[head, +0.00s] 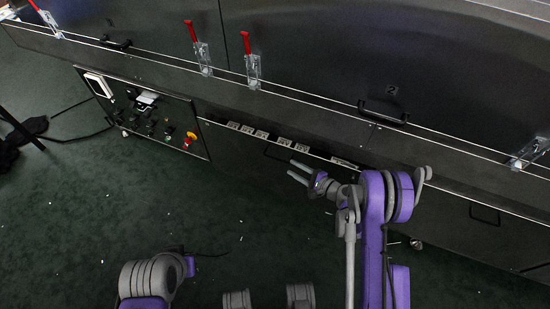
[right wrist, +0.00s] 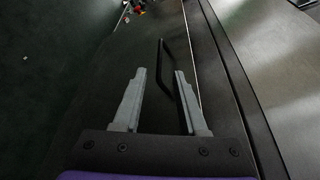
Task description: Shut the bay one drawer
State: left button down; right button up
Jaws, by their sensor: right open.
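The dark drawer front (head: 237,150) that I take for bay one's sits low on the machine, right of the control panel. Its top edge shows as a pale line, and I cannot tell how far out it stands. Its black bar handle (head: 278,153) also shows in the right wrist view (right wrist: 171,62). My right gripper (head: 294,172) is open and empty, in front of the drawer near the handle. In the right wrist view, the handle shows just beyond and between the open fingers (right wrist: 159,73); contact is unclear. My left arm is at the lower left; its gripper does not show.
A control panel (head: 150,112) with a red emergency knob (head: 191,137) is left of the drawer. Another low panel with a handle (head: 485,214) is to the right. Red-handled clamps (head: 252,70) line the ledge above. The green floor in front is mostly clear.

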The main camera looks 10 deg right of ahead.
aim_at(279, 160)
jog(key=b+x, duration=0.1)
jog(key=x, duration=0.9)
jog(key=shift+w+a, duration=0.1)
jog(key=shift+a, duration=0.05)
jog(key=shift+c, duration=0.4)
grip_shut()
jog(key=shift+w, duration=0.1)
dwell(0.6)
